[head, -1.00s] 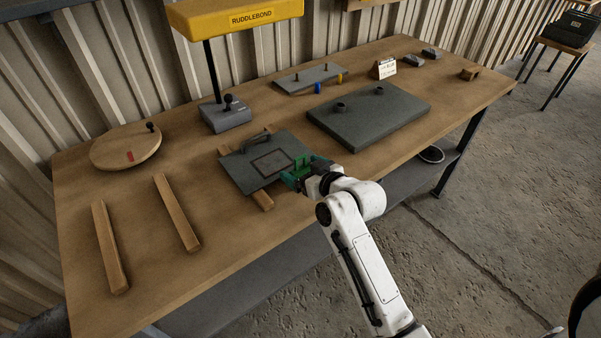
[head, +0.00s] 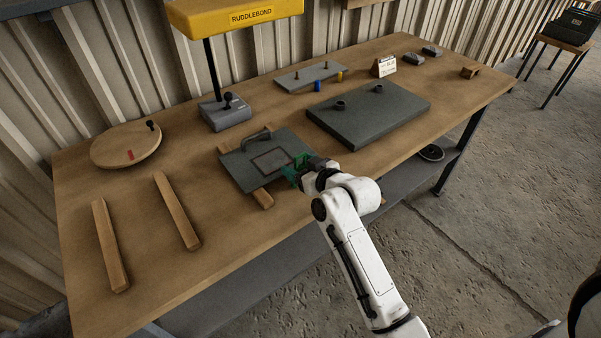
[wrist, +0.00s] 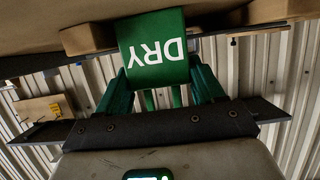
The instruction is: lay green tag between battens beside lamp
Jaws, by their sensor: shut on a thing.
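The green tag (wrist: 153,48), marked DRY, is held between the teal fingers of my gripper (wrist: 158,80). In the head view my gripper (head: 296,172) is at the right front edge of a grey panel (head: 240,172); the tag is mostly hidden there. The panel lies on battens, with one batten end (head: 263,199) poking out in front. In the wrist view the tag appears between two batten ends (wrist: 90,38) (wrist: 265,10); its depth relative to them is unclear. Two bare battens (head: 110,245) (head: 177,212) lie at the left. The yellow lamp (head: 235,14) stands behind the panel.
A thick dark slab (head: 370,115) lies right of the panel. A thin grey plate (head: 308,77) with pegs is behind it. A round wooden board (head: 125,148) is at the back left. The table (head: 135,195) is clear between the two left battens and along its front left.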

